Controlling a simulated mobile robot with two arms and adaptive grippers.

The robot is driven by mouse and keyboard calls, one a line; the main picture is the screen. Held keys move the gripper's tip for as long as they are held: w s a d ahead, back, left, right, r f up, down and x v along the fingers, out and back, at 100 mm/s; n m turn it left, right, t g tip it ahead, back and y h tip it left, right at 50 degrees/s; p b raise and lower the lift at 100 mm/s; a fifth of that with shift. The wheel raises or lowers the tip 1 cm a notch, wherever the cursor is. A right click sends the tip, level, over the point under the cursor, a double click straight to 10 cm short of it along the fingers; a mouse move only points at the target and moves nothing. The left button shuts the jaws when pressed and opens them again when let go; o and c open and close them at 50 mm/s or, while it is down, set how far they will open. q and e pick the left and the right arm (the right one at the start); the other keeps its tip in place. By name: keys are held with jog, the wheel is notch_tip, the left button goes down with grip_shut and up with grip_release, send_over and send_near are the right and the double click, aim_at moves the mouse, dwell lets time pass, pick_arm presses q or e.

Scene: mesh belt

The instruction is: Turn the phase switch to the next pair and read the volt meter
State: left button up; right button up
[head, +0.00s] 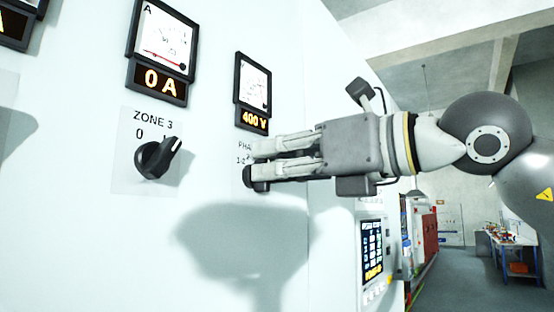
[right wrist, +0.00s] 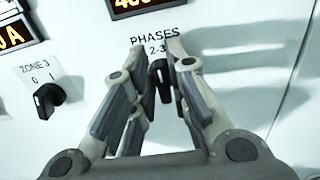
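The phase switch (right wrist: 160,78) is a black knob on the white panel, under the label "PHASES". In the right wrist view it points up towards "2-3". My right gripper (head: 254,164) is at the panel over the switch, mostly hiding it in the head view. In the right wrist view its fingers (right wrist: 158,56) stand one on each side of the knob, with narrow gaps seeming to show, so it looks open around the knob. The volt meter (head: 254,79) is above the switch; its display (head: 254,120) reads 400 V. My left gripper is not in view.
To the left is the ZONE 3 switch (head: 157,157), turned up and right, below an ammeter (head: 162,40) whose display reads 0 A. A lit screen (head: 373,250) is at the lower right. A workbench (head: 512,243) stands far back.

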grip_shut()
jog(key=shift+w+d+f+m+b, duration=0.1)
jog(key=shift+w+m+b, duration=0.05)
jog(key=shift+m+b, duration=1.4)
jog(key=shift+w+d+f+m+b, duration=0.1)
jog(key=shift+w+d+m+b, duration=0.1)
jog(key=shift+m+b, duration=1.35)
jog(key=shift+w+d+f+m+b, duration=0.1)
jog(key=shift+w+m+b, duration=0.05)
jog(key=shift+m+b, duration=1.35)
jog(key=shift+r, duration=0.1)
